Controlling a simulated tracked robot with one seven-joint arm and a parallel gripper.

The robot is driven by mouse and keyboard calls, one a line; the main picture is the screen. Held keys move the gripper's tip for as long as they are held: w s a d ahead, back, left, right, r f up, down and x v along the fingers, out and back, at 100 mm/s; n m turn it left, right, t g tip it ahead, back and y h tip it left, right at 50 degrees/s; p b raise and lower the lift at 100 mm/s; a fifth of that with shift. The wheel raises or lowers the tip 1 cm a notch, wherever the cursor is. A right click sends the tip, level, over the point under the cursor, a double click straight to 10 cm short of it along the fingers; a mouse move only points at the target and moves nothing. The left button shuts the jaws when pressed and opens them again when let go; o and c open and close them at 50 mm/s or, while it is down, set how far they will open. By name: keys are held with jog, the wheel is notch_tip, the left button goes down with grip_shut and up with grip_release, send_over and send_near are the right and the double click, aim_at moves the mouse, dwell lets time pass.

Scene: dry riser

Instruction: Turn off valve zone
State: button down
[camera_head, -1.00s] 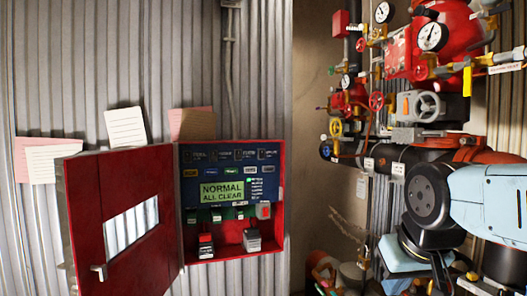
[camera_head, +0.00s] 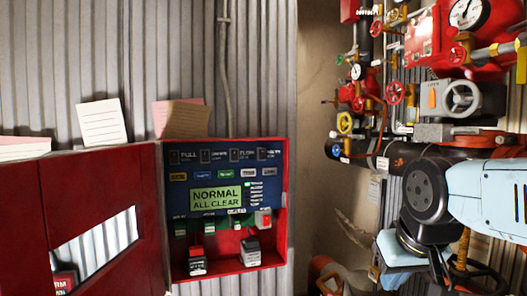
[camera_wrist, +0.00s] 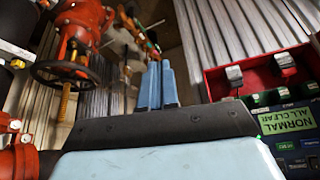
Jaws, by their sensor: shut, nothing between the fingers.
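The red alarm panel (camera_head: 283,205) is on the corrugated wall in the head view, its door (camera_head: 100,220) swung open to the left. Its green display (camera_head: 216,197) reads NORMAL ALL CLEAR. Rows of small labelled buttons and switches surround the display; I cannot read a zone label. Two small blocks, one with a red top (camera_head: 197,262) and one grey (camera_head: 250,252), sit in the lower part. In the wrist view my gripper (camera_wrist: 157,85) is shut and empty, apart from the panel, whose display (camera_wrist: 288,121) shows at right.
A red valve with a dark handwheel (camera_wrist: 66,73) is at left in the wrist view. Paper notes (camera_head: 102,122) are above the panel.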

jog(key=w+a+r+m+t+y, duration=0.1)
jog(key=w+a+r+m, duration=0.6)
jog(key=w+r, duration=0.5)
jog(key=w+a+r+m+y, duration=0.1)
jog(key=w+a+r+m, duration=0.6)
jog(key=w+a+r, duration=0.4)
notch_tip(320, 180, up, 4)
jog(key=shift+w+a+r+m+t, duration=0.25)
jog(key=shift+w+m+t, duration=0.15)
jog(key=shift+w, duration=0.5)
jog(key=shift+f, duration=0.1)
send_near(262, 159)
notch_tip(262, 159, down, 4)
jog(key=w, duration=0.2)
jog(key=w+a, duration=0.1)
jog(key=shift+f, duration=0.35)
jog(key=shift+w+f, duration=0.1)
jog(key=shift+w, duration=0.3)
